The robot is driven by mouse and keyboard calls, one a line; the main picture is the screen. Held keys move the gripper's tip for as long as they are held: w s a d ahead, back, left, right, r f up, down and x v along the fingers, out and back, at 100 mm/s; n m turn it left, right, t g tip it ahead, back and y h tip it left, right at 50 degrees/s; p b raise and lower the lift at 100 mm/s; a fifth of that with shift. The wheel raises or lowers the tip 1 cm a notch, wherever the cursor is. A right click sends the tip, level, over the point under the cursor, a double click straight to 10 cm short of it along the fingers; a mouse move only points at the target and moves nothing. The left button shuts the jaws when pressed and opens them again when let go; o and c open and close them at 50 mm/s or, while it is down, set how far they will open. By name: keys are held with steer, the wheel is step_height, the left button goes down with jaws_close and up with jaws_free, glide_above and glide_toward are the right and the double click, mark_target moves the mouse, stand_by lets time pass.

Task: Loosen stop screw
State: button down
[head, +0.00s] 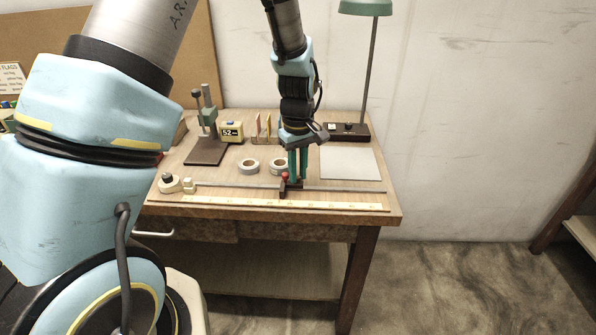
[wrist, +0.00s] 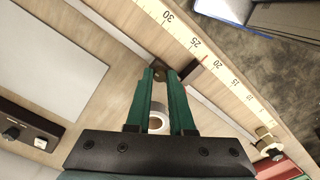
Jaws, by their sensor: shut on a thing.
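The stop (head: 283,191) is a small dark block on the thin rail (head: 235,186) near the front of the table, with a red knob (head: 284,177) showing beside my fingers. In the wrist view the dark stop (wrist: 191,75) lies at the ruler edge, just right of my fingertips. My gripper (head: 295,179) points down at the stop with its green fingers. In the wrist view, the fingertips of my gripper (wrist: 161,76) are close together around a small brownish thing, which seems to be the stop screw; the fingers hide most of it.
A ruler (head: 255,202) runs along the table's front edge. Two tape rolls (head: 249,166) lie behind the rail. A pale sheet (head: 350,163) lies at the right, a dark switch box (head: 348,131) behind it. A press stand (head: 207,120) and a yellow counter (head: 232,131) stand at the back left.

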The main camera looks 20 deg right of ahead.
mark_target(298, 177)
steer(key=c, duration=0.8)
jaws_free()
step_height(298, 177, up, 11)
steer(key=shift+f+b, duration=0.1)
steer(key=shift+b, duration=0.9)
